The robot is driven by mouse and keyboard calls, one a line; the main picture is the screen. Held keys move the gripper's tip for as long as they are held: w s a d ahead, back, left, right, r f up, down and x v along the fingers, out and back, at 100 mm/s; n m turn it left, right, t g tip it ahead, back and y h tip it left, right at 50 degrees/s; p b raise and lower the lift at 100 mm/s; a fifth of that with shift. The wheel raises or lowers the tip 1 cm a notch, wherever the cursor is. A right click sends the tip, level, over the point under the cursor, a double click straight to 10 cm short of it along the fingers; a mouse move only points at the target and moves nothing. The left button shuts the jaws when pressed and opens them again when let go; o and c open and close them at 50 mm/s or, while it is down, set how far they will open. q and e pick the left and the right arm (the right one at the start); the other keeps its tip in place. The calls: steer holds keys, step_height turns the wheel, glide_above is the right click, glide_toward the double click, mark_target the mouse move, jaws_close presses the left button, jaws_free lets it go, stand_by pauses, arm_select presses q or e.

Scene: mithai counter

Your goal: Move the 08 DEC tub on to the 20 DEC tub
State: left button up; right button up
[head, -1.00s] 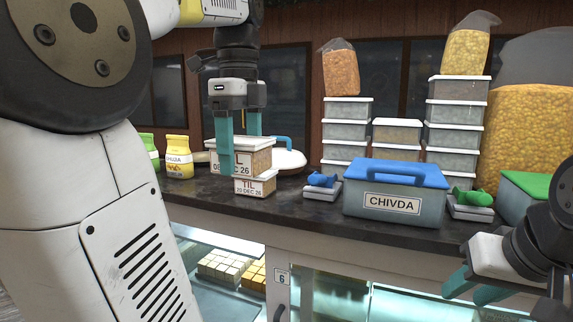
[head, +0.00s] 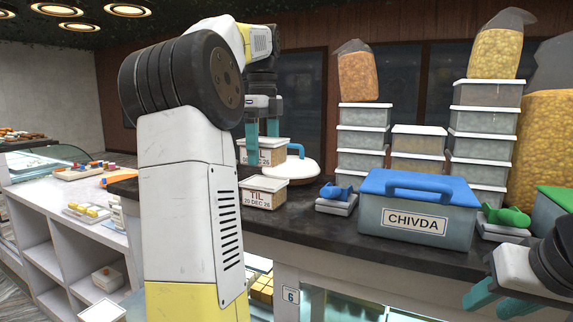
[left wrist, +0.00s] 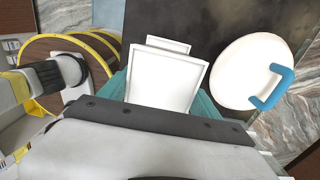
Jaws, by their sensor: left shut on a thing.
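The 08 DEC tub (head: 281,153), a clear tub with a white lid, is held up between the teal fingers of my left gripper (head: 262,133). My arm and fingers hide part of its label. The 20 DEC tub (head: 263,197), labelled TIL 20 DEC 26, stands on the dark counter, lower and nearer in the head view. Its whole lid is bare, and the two tubs look apart. In the left wrist view the held tub's lid (left wrist: 165,82) partly covers another white lid (left wrist: 168,45) beyond it. My right gripper (head: 484,298) is open and empty at the lower right.
A round white lid with a blue handle (head: 291,168) lies behind the tubs. A blue-lidded CHIVDA box (head: 415,218) and a small blue item on a grey base (head: 336,193) stand to the right. Stacked tubs (head: 363,139) rise behind. Bare counter (head: 310,228) lies in front.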

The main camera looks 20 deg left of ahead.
mark_target(264, 140)
arm_select(q)
steer(key=shift+w+a, duration=0.1)
steer(key=shift+w, duration=0.2)
steer(key=shift+f, duration=1.75)
steer(key=shift+f, duration=0.4)
steer(key=shift+f, duration=0.2)
steer(key=o, duration=1.5)
steer(key=shift+r, duration=4.35)
